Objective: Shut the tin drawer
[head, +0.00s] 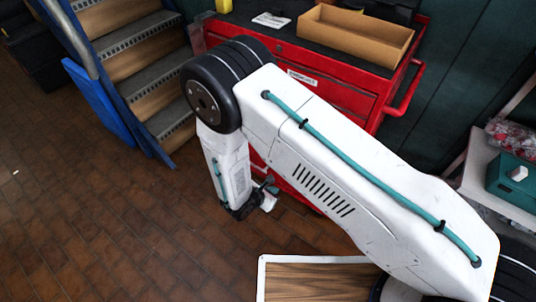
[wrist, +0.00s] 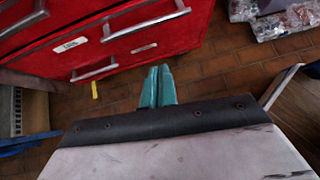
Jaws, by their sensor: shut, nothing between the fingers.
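A red drawer cabinet (head: 345,95) stands at the back in the head view, with a small label on its upper front. In the wrist view several red drawer fronts (wrist: 175,40) with silver handles and pale labels fill the top left. The labels are too small to read, and I cannot tell which front is the tin drawer or how far it stands out. My gripper (wrist: 158,70) shows two teal fingers together, empty, apart from the drawer fronts and over brown floor. In the head view my arm hides much of the cabinet's lower front.
An open cardboard box (head: 355,38) sits on the cabinet's dark top. A blue-framed staircase (head: 130,60) stands at left. A shelf with a teal box (head: 512,180) is at right, and a wood-topped surface (head: 310,282) is low in front. Tiled floor (head: 90,200) is clear at left.

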